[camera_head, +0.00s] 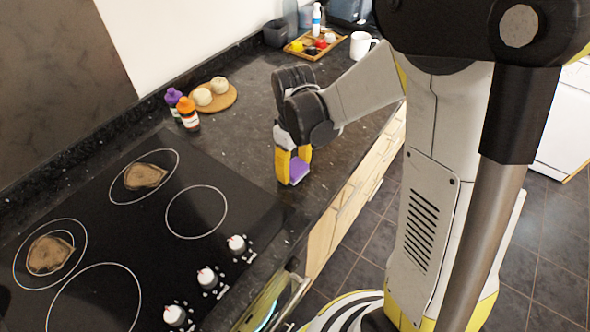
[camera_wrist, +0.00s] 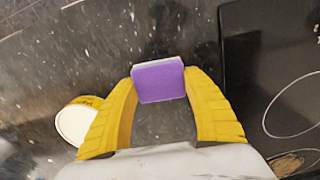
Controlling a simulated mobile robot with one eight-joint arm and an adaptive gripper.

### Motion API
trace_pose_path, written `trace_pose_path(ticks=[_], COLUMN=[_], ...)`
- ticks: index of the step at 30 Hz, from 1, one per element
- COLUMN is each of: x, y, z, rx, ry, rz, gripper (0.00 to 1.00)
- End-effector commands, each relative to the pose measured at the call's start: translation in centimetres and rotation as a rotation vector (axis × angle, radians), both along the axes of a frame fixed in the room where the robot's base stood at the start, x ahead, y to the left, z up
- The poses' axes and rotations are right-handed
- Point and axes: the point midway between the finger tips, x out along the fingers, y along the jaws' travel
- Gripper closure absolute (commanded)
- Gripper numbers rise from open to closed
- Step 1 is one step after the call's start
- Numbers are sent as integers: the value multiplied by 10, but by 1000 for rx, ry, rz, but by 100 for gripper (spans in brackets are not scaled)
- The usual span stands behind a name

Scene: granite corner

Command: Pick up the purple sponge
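The purple sponge (camera_head: 298,170) is a small block with a purple face and a pale edge. It sits low over the dark counter near its front edge, right of the cooktop. My gripper (camera_head: 293,166) points down at it with yellow fingers. In the wrist view the sponge (camera_wrist: 159,82) lies between the two fingertips of my gripper (camera_wrist: 160,86), which meet its left and right sides with no clear gap. I cannot tell whether the sponge touches the counter. Part of it is hidden by the fingers in the head view.
The black cooktop (camera_head: 150,215) with knobs lies to the left. Purple-capped (camera_head: 173,101) and orange-capped (camera_head: 188,114) bottles stand behind it, beside a round board (camera_head: 222,101). A tray (camera_head: 296,50) and white mug (camera_head: 361,45) are at the back.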

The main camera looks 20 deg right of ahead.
Motion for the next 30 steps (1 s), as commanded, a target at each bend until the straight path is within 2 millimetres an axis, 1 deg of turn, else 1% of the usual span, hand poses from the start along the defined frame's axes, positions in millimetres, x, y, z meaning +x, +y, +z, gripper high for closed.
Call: trace_pose_path(ticks=[11,14,16,20,24,30], x=[0,0,0,-1,-21,-49], y=[0,0,0,0,-24,-54], z=[3,10,19,46,63,86], rx=[0,0,0,0,0,0], ry=[0,0,0,0,0,0], rz=[0,0,0,0,-5,-5], gripper=[59,59,59,59,59,59])
